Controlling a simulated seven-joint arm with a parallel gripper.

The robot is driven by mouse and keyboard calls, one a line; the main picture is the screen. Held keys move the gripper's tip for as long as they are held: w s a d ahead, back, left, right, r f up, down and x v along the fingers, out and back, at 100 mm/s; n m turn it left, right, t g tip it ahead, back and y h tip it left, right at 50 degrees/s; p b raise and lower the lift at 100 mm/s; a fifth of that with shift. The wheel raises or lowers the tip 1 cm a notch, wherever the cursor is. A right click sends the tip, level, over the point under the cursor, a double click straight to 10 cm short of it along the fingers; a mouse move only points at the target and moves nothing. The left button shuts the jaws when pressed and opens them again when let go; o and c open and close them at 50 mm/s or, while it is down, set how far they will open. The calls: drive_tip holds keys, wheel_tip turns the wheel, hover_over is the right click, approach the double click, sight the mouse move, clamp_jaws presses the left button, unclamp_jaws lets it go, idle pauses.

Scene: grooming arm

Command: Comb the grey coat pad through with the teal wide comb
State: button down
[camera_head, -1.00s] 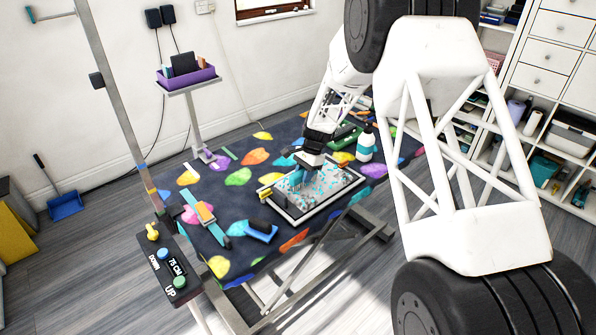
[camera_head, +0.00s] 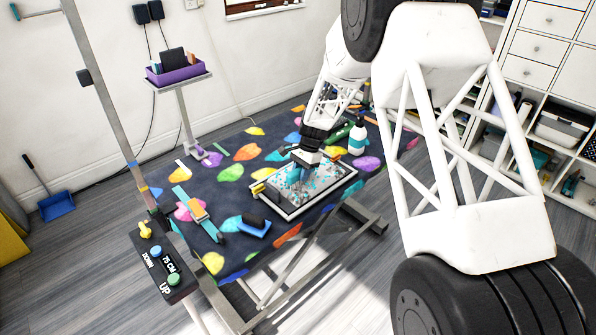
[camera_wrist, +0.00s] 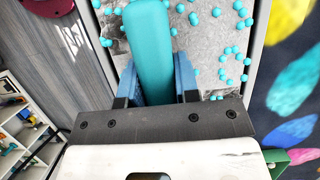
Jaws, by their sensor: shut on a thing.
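The grey coat pad (camera_head: 325,184) lies in a framed tray on the table, with many small teal beads scattered over it. It also shows in the wrist view (camera_wrist: 204,48), under and beside the comb.
A blue-and-black brush (camera_head: 254,226) and an orange-and-teal tool (camera_head: 197,208) lie left of the tray. A white bottle (camera_head: 357,139) stands behind it. A table control box (camera_head: 165,262) is at the near left, and a purple bin (camera_head: 180,73) stands farther back.

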drive_tip(key=shift+s+d, duration=2.25)
drive_tip(key=shift+w, duration=0.1)
drive_tip(key=shift+w+d+f, duration=0.1)
drive_tip(key=shift+w+d, duration=3.25)
drive_tip(key=shift+d, duration=0.15)
drive_tip(key=shift+w+a, duration=2.85)
drive_tip(key=shift+a, duration=0.1)
drive_tip(key=shift+w+a, duration=2.9)
drive_tip(key=shift+w, duration=0.05)
drive_tip(key=shift+d, duration=0.1)
